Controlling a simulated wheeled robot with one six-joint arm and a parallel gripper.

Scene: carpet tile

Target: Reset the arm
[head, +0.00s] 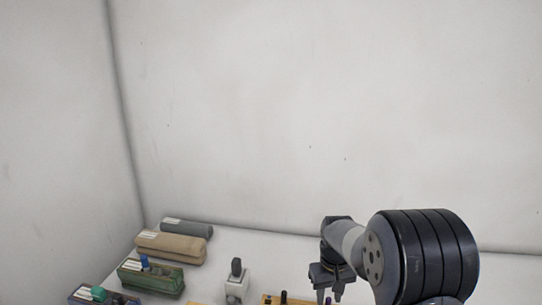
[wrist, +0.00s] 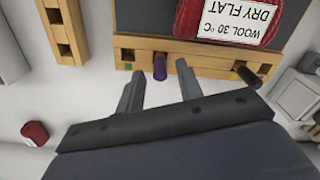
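My arm comes in from the right in the head view, and my gripper (head: 328,296) hangs fingers down over the white surface near the bottom edge. The rack is only partly visible at the bottom of the head view (head: 270,299).
A red item with a wool care label (wrist: 240,22) lies on a dark panel beyond the rack. A small red object (wrist: 35,132) lies at left. White walls enclose the back and left.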

